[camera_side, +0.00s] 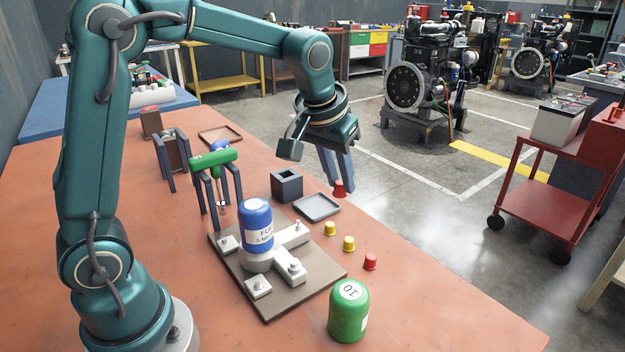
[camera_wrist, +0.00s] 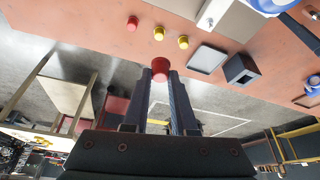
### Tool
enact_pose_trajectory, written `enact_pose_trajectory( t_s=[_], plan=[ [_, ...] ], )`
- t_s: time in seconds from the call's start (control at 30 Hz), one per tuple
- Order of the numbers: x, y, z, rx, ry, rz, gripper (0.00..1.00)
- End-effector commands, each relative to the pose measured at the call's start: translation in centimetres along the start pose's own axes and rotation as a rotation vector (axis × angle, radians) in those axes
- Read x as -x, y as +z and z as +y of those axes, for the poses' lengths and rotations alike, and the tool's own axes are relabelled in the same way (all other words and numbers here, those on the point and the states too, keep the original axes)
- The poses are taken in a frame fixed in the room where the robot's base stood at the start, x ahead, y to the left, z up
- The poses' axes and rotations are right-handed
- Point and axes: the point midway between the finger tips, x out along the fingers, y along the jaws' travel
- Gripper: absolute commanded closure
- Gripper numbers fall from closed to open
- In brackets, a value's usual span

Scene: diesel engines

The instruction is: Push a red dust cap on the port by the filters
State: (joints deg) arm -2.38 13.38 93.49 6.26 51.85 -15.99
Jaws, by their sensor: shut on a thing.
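My gripper (camera_side: 341,182) is shut on a red dust cap (camera_side: 339,189), held between the fingertips near the table's far edge. In the wrist view the cap (camera_wrist: 161,69) sits at the tips of both fingers. A brown plate (camera_side: 317,286) carries a white filter head with a blue-and-white filter (camera_side: 257,224) standing upright on it. White fittings (camera_side: 290,268) stick out beside the filter; which one is the port I cannot tell. A second red cap (camera_side: 370,262) stands on the table, also in the wrist view (camera_wrist: 132,23). A green filter (camera_side: 348,312) stands in front of the plate.
A rack with a green-handled tool (camera_side: 213,158) stands left. The table's right front is clear.

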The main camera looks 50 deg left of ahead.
Motion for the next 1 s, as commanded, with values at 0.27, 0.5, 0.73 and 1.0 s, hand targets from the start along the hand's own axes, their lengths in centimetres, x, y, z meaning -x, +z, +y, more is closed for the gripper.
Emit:
enact_pose_trajectory(
  t_s=[0.27, 0.5, 0.73, 1.0],
  plan=[
    [0.4, 5.8, -1.2, 0.000, -0.005, -0.011, 1.00],
    [1.1, 9.5, -2.0, -0.005, -0.004, -0.006, 1.00],
    [1.4, 9.9, -2.1, -0.006, 0.000, 0.010, 1.00],
    [-0.3, 10.6, -2.1, -0.006, -0.001, 0.007, 1.00]
  ],
)
